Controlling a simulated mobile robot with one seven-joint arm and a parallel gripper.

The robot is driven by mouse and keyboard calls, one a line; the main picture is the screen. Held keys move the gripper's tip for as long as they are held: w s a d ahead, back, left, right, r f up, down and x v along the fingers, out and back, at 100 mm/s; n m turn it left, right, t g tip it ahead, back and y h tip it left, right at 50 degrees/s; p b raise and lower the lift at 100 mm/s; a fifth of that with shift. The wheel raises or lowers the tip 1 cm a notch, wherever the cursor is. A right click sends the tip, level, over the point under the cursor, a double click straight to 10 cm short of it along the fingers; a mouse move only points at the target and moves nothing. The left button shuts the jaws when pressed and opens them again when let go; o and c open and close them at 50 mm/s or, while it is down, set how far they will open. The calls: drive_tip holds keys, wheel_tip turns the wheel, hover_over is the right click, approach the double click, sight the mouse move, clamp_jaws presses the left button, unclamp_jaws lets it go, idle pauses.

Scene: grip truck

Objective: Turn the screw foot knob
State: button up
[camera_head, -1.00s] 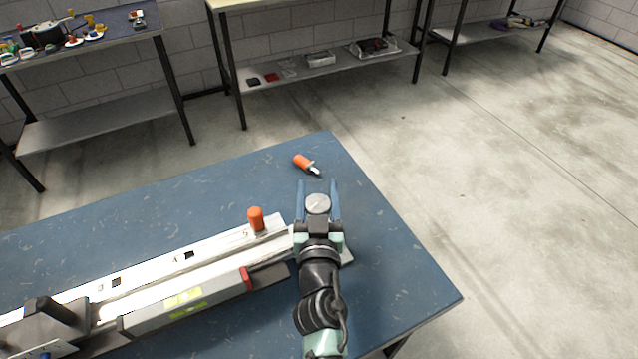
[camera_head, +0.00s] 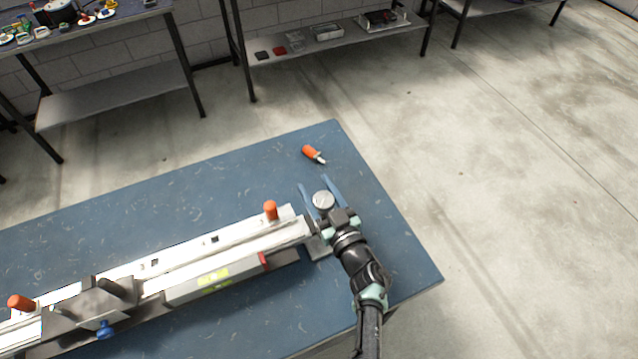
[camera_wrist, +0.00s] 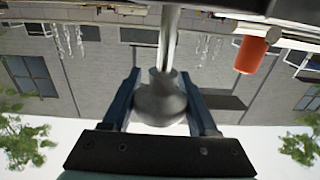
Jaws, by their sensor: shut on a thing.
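The screw foot knob (camera_head: 323,200) is a round silver metal disc at the right end of a long pale rail assembly (camera_head: 213,257) on the blue table. My gripper (camera_head: 318,186) is at that end, with one blue finger on each side of the knob, shut on it. In the wrist view, the knob (camera_wrist: 160,98) shows as a rounded grey body between the fingers of my gripper (camera_wrist: 160,100). A metal stem (camera_wrist: 169,35) runs from it up toward the assembly. The finger contact is partly hidden by the knob's shape.
An orange-handled tool (camera_head: 312,153) lies on the blue table (camera_head: 150,205) beyond my gripper. An orange knob (camera_head: 270,209) stands on the rail near its right end. The table's right edge is close to my arm. Shelved benches (camera_head: 115,95) stand behind, with open floor at right.

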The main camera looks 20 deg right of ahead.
drive_tip(key=shift+a+r+n+y, duration=0.15)
drive_tip(key=shift+n+y, duration=0.55)
drive_tip(key=shift+y, duration=0.4)
drive_tip(key=o, duration=1.3)
drive_tip(key=shift+s+a, duration=0.1)
drive_tip(key=shift+o, duration=0.2)
drive_tip(key=s+d+p, duration=0.1)
drive_tip(key=s+d, duration=0.1)
drive_tip(key=s, duration=1)
drive_tip(key=shift+s+d, duration=0.35)
